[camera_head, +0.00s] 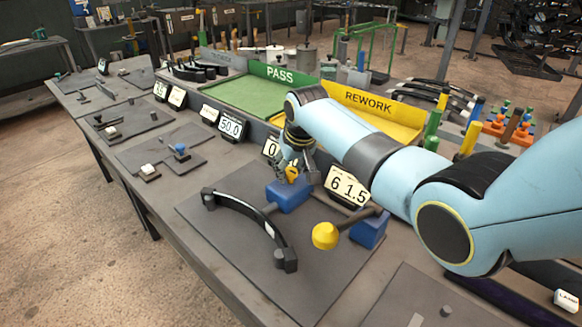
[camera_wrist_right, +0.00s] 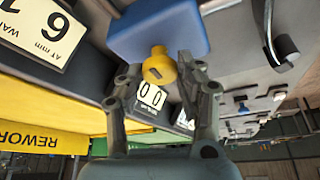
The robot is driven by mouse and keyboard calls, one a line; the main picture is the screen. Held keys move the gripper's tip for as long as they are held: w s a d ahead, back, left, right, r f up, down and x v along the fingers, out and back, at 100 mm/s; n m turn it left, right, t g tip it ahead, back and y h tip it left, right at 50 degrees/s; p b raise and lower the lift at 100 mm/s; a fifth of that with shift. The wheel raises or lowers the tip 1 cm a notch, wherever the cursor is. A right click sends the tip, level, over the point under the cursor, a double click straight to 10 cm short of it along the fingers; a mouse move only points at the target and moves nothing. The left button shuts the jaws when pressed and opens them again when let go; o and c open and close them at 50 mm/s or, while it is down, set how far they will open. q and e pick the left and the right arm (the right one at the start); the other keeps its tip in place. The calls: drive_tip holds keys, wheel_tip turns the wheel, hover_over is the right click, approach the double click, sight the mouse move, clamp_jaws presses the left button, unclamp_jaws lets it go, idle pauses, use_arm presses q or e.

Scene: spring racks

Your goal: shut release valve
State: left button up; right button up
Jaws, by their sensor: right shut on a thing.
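The release valve is a blue block (camera_head: 288,196) with a small yellow knob (camera_head: 292,174) on it, on the dark plate in the middle of the bench. My right gripper (camera_head: 290,164) comes in from behind at the knob. In the right wrist view the blue block (camera_wrist_right: 158,28) is at the top, with the yellow knob (camera_wrist_right: 160,68) between the two fingers of my right gripper (camera_wrist_right: 160,74), which is shut on it. My left gripper is not in view.
A lever with a yellow ball (camera_head: 325,236) and a second blue block (camera_head: 371,230) stand to the right. A black curved spring (camera_head: 252,222) lies in front. Displays, a green PASS tray (camera_head: 280,75) and a yellow REWORK tray (camera_head: 368,98) are behind.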

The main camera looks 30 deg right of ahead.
drive_tip(key=shift+a+r+m+h+p, duration=0.1)
drive_tip(key=shift+m+h+p, duration=0.35)
drive_tip(key=shift+m, duration=0.65)
drive_tip(key=shift+m+g+h, duration=0.25)
drive_tip(key=shift+m+g, duration=0.05)
drive_tip(key=shift+m, duration=0.6)
drive_tip(key=shift+w+m+h, duration=0.1)
drive_tip(key=shift+m+h, duration=0.3)
drive_tip(key=shift+m, duration=0.5)
drive_tip(key=shift+m+g+b, duration=0.3)
drive_tip(key=shift+m+g, duration=0.1)
drive_tip(key=shift+m, duration=0.5)
drive_tip(key=m+b, duration=0.1)
drive_tip(key=m+g+h+b, duration=0.1)
drive_tip(key=m, duration=0.1)
drive_tip(key=m+b, duration=0.1)
drive_tip(key=shift+w+a+f+m, duration=0.1)
drive_tip(key=shift+w+f+m, duration=0.05)
drive_tip(key=shift+f+m, duration=0.15)
drive_tip(key=m+g+b, duration=0.1)
drive_tip(key=m+b, duration=0.2)
drive_tip(key=shift+g+h, duration=0.3)
drive_tip(key=shift+h, duration=0.1)
drive_tip(key=shift+r+m+g+b, duration=0.15)
drive_tip(key=shift+m+g+b, duration=0.35)
drive_tip(key=shift+m+b, duration=0.65)
